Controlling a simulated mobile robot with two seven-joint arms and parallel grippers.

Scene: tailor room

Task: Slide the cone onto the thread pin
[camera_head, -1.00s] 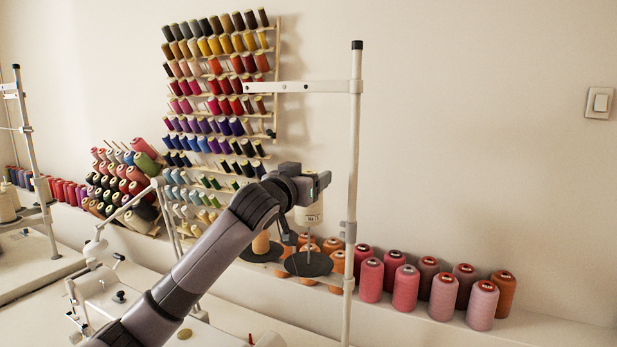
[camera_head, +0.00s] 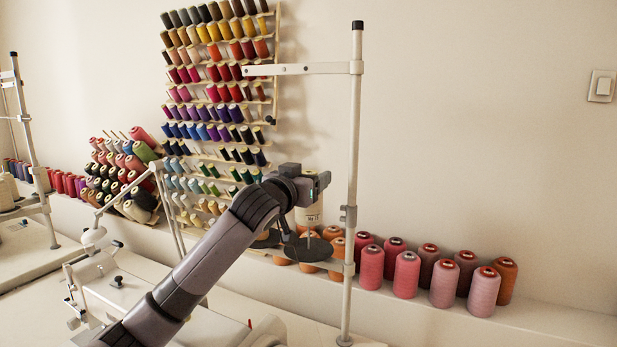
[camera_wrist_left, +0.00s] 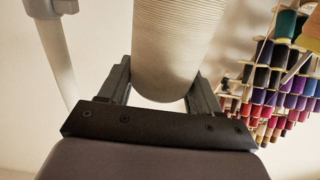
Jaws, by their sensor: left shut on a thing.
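My left gripper (camera_head: 312,188) is shut on a cream thread cone (camera_head: 308,215), which hangs upright below it beside the white stand pole. In the left wrist view the cone (camera_wrist_left: 175,45) sits between the two fingers of the gripper (camera_wrist_left: 160,88). Under the cone is a dark round disc (camera_head: 308,251) of the thread stand. The thin thread pin (camera_head: 308,236) shows between the cone's bottom and the disc. The cone is above the disc, not touching it. The pin's tip is hidden; I cannot tell whether it is inside the cone. My right gripper is not in view.
The white stand pole (camera_head: 352,170) with its side arm (camera_head: 300,69) rises just right of my gripper. A second dark disc (camera_head: 264,240) lies to the left. Pink spools (camera_head: 405,275) line the ledge behind. A spool rack (camera_head: 215,100) hangs on the wall.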

